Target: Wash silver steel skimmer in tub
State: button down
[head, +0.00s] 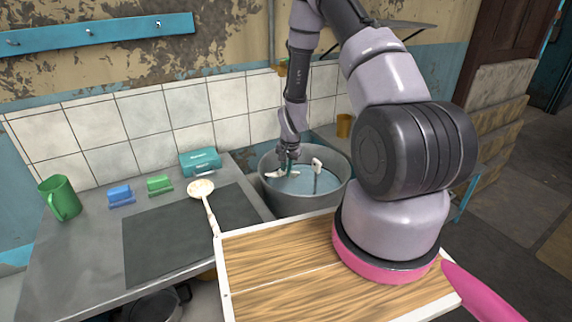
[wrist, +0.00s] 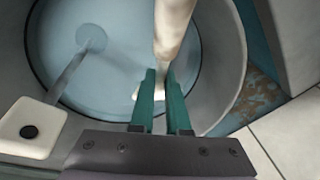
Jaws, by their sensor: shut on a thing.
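A grey metal tub (head: 333,200) holds bluish water; it also fills the wrist view (wrist: 225,80). My gripper (head: 289,158) is over the tub, its green fingers (wrist: 160,76) shut on a pale, long object (wrist: 172,30). Its far end is out of the wrist view, so I cannot tell what tool it is. A second tool, possibly the silver steel skimmer (wrist: 70,72), leans in the tub with a grey shaft, a round end under water and a pale grip at the rim. Its pale grip shows in the head view (head: 317,163).
A green mug (head: 60,198), blue and green small blocks and a teal box (head: 200,162) stand behind. A wooden-topped surface (head: 280,280) is in front.

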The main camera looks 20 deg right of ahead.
jog(key=shift+s+x, duration=0.2)
jog(key=shift+x, duration=0.7)
jog(key=shift+s+x, duration=0.2)
jog(key=shift+x, duration=0.7)
jog(key=shift+s+x, duration=0.15)
jog(key=shift+x, duration=0.8)
jog(key=shift+d+f, duration=0.1)
jog(key=shift+d, duration=0.1)
jog(key=shift+w+d, duration=0.15)
jog(key=shift+d, duration=0.5)
jog(key=shift+a, duration=0.15)
jog(key=shift+a, duration=0.6)
